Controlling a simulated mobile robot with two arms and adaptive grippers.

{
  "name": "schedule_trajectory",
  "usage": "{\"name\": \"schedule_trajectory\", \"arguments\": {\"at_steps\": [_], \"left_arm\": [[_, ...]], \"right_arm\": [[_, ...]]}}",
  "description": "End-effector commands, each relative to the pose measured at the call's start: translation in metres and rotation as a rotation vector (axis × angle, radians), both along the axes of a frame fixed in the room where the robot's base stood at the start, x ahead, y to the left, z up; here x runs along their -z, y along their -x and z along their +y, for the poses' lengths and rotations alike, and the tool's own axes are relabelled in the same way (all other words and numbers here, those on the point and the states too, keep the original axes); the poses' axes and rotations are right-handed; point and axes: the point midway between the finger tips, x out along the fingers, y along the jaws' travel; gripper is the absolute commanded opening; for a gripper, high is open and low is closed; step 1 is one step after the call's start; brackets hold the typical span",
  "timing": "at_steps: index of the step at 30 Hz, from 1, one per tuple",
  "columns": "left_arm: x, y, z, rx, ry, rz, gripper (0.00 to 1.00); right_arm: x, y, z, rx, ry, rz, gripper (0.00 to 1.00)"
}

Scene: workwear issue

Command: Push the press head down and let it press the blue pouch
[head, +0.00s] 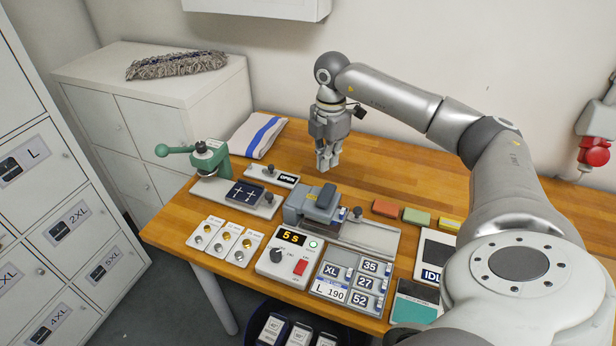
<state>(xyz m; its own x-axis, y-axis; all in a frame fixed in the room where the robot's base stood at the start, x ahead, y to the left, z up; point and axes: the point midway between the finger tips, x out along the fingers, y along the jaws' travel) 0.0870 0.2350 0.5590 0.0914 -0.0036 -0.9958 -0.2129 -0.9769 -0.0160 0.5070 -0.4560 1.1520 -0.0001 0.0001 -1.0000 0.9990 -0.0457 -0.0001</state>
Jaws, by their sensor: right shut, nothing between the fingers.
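A blue-grey press head (318,200) with a dark block on top sits on a grey metal base (370,238) in the middle of the table. I cannot tell how far down the head is, and what lies under it is hidden. I cannot make out a blue pouch with certainty. A dark blue flat piece with white cross marks (246,194) lies on the plate of a green lever press (207,160) further left. My right gripper (327,170) is shut and empty, pointing down behind and above the press head, apart from it. My left gripper is not in view.
A control box (273,258) reading "5 S" and number tiles (350,281) stand in front of the press. An OPEN sign (284,177) and striped cloth (258,136) lie behind. Coloured blocks (416,215) lie right. Bare wood (375,174) is free at the back right.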

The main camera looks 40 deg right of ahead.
Motion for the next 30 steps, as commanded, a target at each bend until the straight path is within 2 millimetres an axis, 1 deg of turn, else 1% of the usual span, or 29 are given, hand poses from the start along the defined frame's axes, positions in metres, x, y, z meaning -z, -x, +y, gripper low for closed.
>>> {"name": "schedule_trajectory", "arguments": {"at_steps": [1, 15, 18, 30], "left_arm": [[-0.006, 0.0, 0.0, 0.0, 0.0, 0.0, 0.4], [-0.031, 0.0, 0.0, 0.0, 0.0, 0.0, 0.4], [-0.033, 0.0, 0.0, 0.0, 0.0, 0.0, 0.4], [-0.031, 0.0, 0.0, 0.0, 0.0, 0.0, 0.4]], "right_arm": [[-0.007, 0.0, 0.0, 0.0, 0.0, -0.001, 0.0], [-0.039, 0.0, 0.0, -0.001, 0.0, 0.0, 0.0], [-0.042, 0.0, 0.0, -0.001, 0.0, 0.0, 0.0], [-0.041, 0.0, 0.0, 0.0, 0.0, 0.0, 0.0]]}}
